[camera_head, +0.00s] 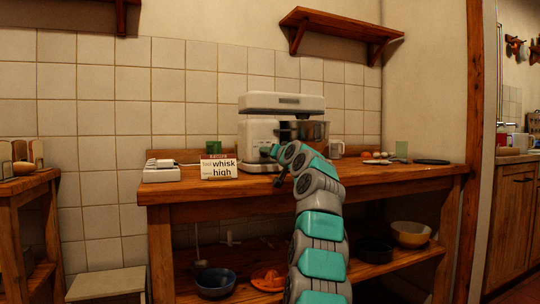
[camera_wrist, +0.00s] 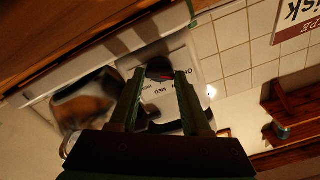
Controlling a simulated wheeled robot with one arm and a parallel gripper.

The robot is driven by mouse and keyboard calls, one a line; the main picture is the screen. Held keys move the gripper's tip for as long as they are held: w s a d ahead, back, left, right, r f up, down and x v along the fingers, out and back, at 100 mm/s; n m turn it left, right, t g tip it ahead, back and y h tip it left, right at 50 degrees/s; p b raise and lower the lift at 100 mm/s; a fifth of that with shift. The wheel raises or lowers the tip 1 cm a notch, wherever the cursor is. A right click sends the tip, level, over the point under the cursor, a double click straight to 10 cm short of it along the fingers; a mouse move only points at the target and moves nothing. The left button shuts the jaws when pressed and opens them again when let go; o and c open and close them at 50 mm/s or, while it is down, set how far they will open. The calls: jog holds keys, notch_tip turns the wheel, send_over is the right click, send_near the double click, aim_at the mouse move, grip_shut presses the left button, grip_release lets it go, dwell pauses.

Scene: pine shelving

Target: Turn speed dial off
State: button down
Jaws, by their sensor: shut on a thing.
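The stand mixer (camera_head: 282,103) is a pale, boxy machine with a metal bowl (camera_head: 311,131), standing on the wooden worktop against the tiles. In the wrist view its light face plate (camera_wrist: 176,96) bears printed words, of which MED and part of OFF can be read. The speed dial (camera_wrist: 158,73) is a small dark round knob with a reddish mark. My gripper (camera_wrist: 160,75) has one finger on each side of the dial and is shut on it. Which setting the mark points to cannot be told. In the head view my arm hides the dial.
A card (camera_head: 219,167) reading "whisk" and "high" stands left of the mixer, beside a white device (camera_head: 161,171). Bowls (camera_head: 410,234) sit on the lower shelf. A wall shelf (camera_head: 342,26) hangs above.

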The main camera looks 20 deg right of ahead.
jog(key=shift+c, duration=1.8)
grip_release()
jog(key=s+b, duration=0.4)
jog(key=s, duration=0.1)
jog(key=shift+s+d+f, duration=0.1)
jog(key=shift+s, duration=1.25)
